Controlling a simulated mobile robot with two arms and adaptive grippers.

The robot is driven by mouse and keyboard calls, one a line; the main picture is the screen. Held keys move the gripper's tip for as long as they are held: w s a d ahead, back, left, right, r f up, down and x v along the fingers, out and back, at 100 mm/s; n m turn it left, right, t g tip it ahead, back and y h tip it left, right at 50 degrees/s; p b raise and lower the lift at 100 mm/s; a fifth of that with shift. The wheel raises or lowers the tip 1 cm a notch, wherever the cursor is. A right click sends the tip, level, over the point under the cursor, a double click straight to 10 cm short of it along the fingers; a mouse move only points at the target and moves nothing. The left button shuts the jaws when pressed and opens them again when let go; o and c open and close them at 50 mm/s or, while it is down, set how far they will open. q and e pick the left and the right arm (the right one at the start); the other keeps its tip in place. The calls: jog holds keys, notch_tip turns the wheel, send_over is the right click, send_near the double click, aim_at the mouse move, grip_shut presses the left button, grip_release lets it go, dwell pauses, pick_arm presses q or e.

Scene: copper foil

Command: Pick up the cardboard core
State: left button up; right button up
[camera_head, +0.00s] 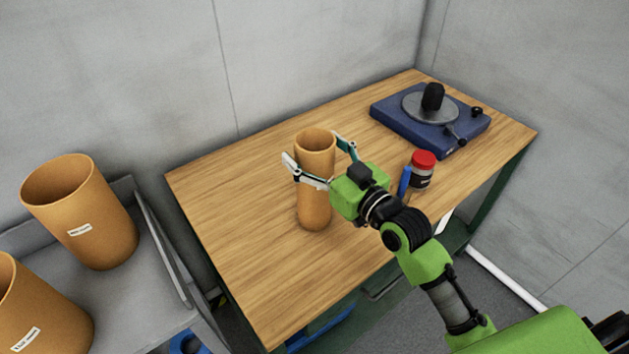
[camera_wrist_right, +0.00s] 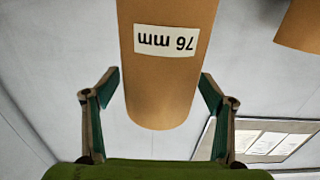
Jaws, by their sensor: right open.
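A tall brown cardboard core (camera_head: 314,208) stands upright on the wooden table (camera_head: 235,250). My right gripper (camera_head: 315,152) is open, with one finger on each side of the core near its upper part. In the right wrist view the core (camera_wrist_right: 165,85) shows between the two open fingers (camera_wrist_right: 158,95), with a white label reading "76 mm" upside down. Gaps show there between the core and both fingers. My left gripper is not in view.
Two wider brown cores, one (camera_head: 82,215) behind the other (camera_head: 38,315), stand on a grey surface at left. A red-lidded jar (camera_head: 422,170) and a blue item (camera_head: 404,182) stand near my right wrist. A blue turntable-like device (camera_head: 400,118) sits at the back right.

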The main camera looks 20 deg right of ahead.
jog(key=shift+r, duration=0.1)
jog(key=c, duration=1.8)
